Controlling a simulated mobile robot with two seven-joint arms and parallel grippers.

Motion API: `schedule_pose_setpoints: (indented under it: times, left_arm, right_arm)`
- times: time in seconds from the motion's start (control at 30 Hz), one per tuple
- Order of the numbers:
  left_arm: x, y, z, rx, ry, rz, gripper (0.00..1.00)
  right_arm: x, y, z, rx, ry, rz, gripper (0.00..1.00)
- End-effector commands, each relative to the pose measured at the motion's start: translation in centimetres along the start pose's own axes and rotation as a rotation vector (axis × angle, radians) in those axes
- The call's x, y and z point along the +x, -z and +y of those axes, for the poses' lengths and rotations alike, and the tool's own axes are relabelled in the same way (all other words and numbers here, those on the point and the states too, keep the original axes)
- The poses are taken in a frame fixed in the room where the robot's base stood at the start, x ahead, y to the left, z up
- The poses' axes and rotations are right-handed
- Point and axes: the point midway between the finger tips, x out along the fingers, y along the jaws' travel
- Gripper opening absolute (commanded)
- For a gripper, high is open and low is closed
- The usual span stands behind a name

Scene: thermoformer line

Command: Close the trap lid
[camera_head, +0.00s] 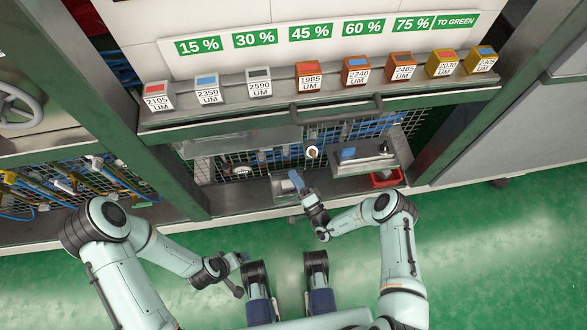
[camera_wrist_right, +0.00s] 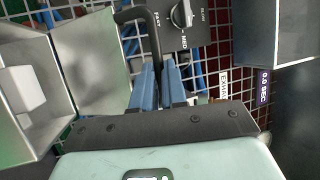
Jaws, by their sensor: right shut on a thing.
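In the wrist view, my right gripper (camera_wrist_right: 159,72) has its blue fingers close together on a thin black bent handle (camera_wrist_right: 150,28). The handle joins a grey metal plate, which looks like the trap lid (camera_wrist_right: 92,58). The plate stands tilted up beside an open metal box, likely the trap (camera_wrist_right: 45,110), at the left. In the head view, my right gripper (camera_head: 297,180) reaches the lower shelf, next to the small metal box (camera_head: 281,197). The handle is too small to make out there. My left gripper (camera_head: 236,274) is low, away from the machine; its fingers are unclear.
A dial panel (camera_wrist_right: 190,25) and wire mesh are just behind the right fingers. A metal housing (camera_wrist_right: 280,30) stands at the right. A metal tray (camera_head: 365,160) and a red bin (camera_head: 386,178) lie right of the gripper. A shelf of labelled blocks (camera_head: 310,77) is above.

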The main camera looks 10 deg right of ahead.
Motion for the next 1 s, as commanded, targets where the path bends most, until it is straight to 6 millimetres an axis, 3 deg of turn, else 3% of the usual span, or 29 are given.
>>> schedule_pose_setpoints:
  times: [0.3,0.83,0.9,0.93,1.0]
  left_arm:
    - [0.3,0.5,-0.1,-0.001,0.001,0.016,0.82]
    - [0.3,0.4,-0.1,-0.001,0.0,0.013,0.82]
    - [0.3,0.4,-0.1,-0.001,0.0,0.013,0.82]
    - [0.3,0.4,-0.1,-0.001,0.0,0.013,0.82]
    - [0.3,0.4,-0.1,-0.001,0.0,0.013,0.82]
  right_arm:
    - [-1.8,-0.6,0.8,-0.014,0.03,0.002,0.0]
    - [-2.2,-0.8,1.3,-0.015,0.02,0.001,0.0]
    - [-2.2,-0.8,1.3,-0.015,0.021,0.002,0.32]
    - [-2.2,-0.8,1.2,-0.015,0.022,0.002,0.38]
    - [-2.2,-0.8,1.2,-0.015,0.024,0.001,0.38]
